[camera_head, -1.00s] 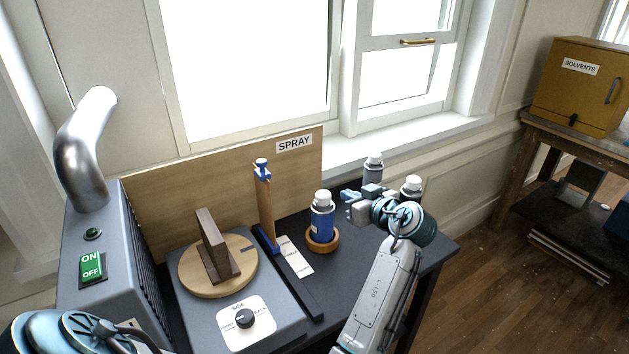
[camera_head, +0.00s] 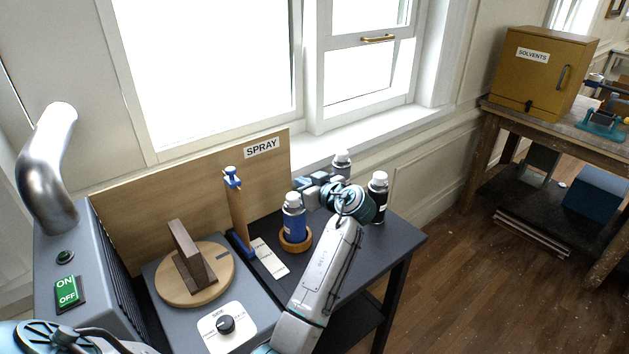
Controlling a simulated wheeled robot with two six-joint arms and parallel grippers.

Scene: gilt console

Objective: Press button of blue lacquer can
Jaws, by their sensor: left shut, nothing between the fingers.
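The blue lacquer can (camera_head: 294,223) stands upright in a round wooden ring holder (camera_head: 296,243) on the dark bench, with a white cap on top. My left gripper (camera_head: 299,184) is shut and empty. Its fingers point left, and in the picture they lie just above and right of the can's cap. I cannot tell whether they touch it. The button on the can is too small to make out. My right gripper is not in view.
A grey-capped can (camera_head: 341,163) and a black can (camera_head: 377,194) stand close by my left gripper. A wooden post with a blue clip (camera_head: 236,205) stands left of the blue can. A turntable (camera_head: 222,274) bears a brown block. A SPRAY board (camera_head: 180,183) stands behind.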

